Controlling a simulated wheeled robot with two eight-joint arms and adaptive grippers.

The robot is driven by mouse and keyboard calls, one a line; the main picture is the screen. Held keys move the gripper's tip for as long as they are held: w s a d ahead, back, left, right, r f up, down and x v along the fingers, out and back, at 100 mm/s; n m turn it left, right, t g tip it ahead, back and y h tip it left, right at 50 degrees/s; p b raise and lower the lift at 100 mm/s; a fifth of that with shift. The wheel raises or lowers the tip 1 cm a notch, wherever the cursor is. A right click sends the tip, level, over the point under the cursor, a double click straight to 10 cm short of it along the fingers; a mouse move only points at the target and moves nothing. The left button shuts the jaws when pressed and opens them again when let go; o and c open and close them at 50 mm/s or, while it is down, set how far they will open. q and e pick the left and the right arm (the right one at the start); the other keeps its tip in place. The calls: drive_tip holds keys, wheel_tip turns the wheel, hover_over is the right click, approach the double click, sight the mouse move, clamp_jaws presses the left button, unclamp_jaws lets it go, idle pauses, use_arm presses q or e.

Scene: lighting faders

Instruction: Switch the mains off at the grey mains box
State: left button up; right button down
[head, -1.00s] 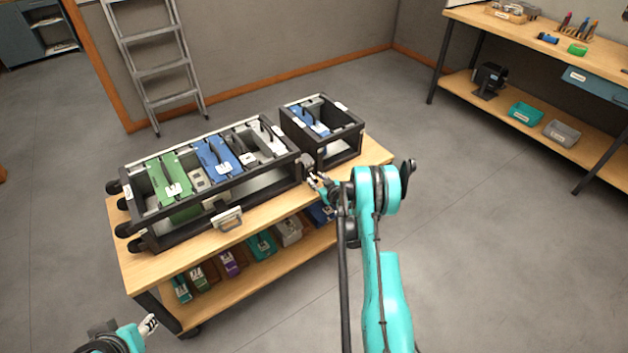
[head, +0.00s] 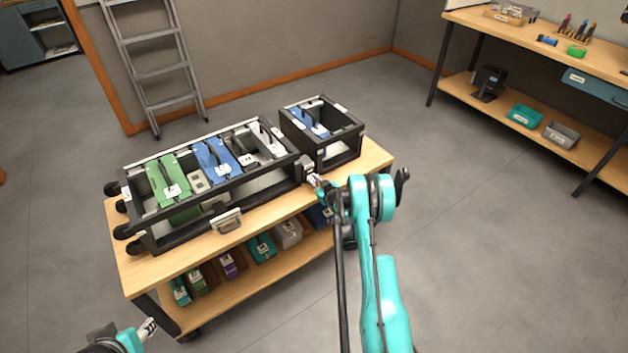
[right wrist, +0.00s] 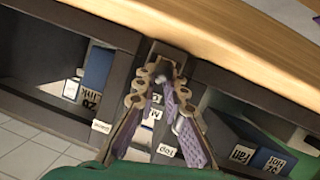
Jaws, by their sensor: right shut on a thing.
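The grey mains box (head: 307,166) stands on the cart top at the right end of the long rack, in the gap beside the small rack. In the right wrist view a small light-coloured piece (right wrist: 162,78) on the dark housing lies between the fingertips; its exact shape and position are hard to read. My right gripper (head: 317,182) is at the front of the box, and the right wrist view shows its fingers (right wrist: 166,84) closed in around that piece. My left gripper (head: 149,327) is low at the left, away from the cart; its opening is too small to judge.
The long rack (head: 150,232) holds green, blue and grey fader modules. The small rack (head: 345,152) holds a blue one. Several coloured modules stand on the lower shelf (head: 245,285). A ladder (head: 160,73) leans behind; a workbench (head: 545,50) stands right. The floor between is clear.

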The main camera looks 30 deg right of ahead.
drive_tip(key=shift+f+t, duration=0.15)
drive_tip(key=shift+t, duration=0.35)
drive_tip(key=shift+a, duration=0.1)
drive_tip(key=c, duration=1.8)
unclamp_jaws()
drive_tip(key=shift+s, duration=0.1)
drive_tip(key=shift+c, duration=0.2)
drive_tip(key=shift+o, duration=1.2)
drive_tip(key=shift+f, duration=0.15)
wheel_tip(320, 180, up, 10)
